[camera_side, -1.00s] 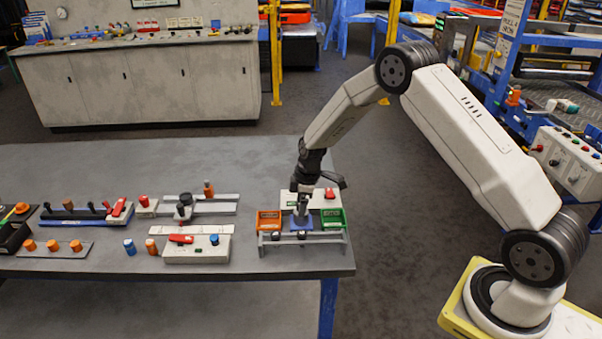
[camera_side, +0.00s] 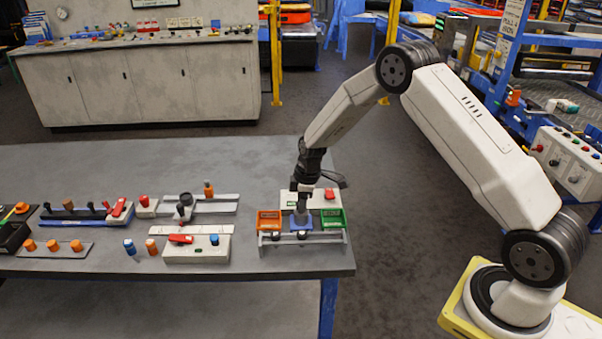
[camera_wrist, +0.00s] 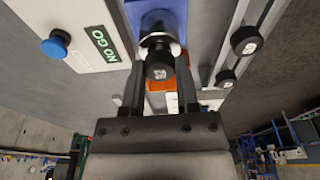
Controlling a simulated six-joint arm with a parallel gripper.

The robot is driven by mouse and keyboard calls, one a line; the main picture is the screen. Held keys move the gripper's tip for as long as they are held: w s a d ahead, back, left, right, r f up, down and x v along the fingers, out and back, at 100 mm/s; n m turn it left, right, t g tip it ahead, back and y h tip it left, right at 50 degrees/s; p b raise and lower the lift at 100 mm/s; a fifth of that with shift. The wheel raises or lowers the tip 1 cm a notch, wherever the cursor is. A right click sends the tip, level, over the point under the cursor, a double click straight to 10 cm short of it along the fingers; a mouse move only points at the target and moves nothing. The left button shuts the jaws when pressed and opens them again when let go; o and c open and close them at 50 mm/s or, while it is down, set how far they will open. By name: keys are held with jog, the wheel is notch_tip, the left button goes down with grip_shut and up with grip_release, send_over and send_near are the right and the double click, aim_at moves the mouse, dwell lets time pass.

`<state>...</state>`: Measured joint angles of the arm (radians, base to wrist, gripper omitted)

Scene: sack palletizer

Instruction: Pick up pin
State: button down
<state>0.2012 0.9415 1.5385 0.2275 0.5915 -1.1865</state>
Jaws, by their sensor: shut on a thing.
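The pin (camera_wrist: 158,66) has a dark, round head with a small pale mark, seen from above in the wrist view. My gripper (camera_wrist: 159,56) is shut on it, a finger on each side of the head. Below the head is a pale collar over a blue block (camera_wrist: 180,16). In the side view my gripper (camera_side: 302,212) points down at the blue block (camera_side: 299,223), between the orange and green bins. The pin is too small to make out there, and its lower part is hidden, so I cannot tell whether it is seated or lifted.
The orange bin (camera_side: 269,221) stands close left and the green bin (camera_side: 333,218) close right. A grey rail (camera_side: 330,238) runs in front. A white box (camera_side: 323,194) with a red button stands behind. Loose blue and orange pegs (camera_side: 140,248) stand farther left. The table's back is clear.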

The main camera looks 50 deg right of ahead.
jog(key=shift+r, duration=0.8)
jog(key=s+a+r, duration=0.1)
jog(key=s+r, duration=1)
jog(key=s, duration=0.3)
jog(key=shift+a+r, duration=0.15)
jog(key=shift+a, duration=0.25)
jog(key=shift+r, duration=0.2)
jog(key=shift+r, duration=2.25)
jog(key=shift+w, duration=0.15)
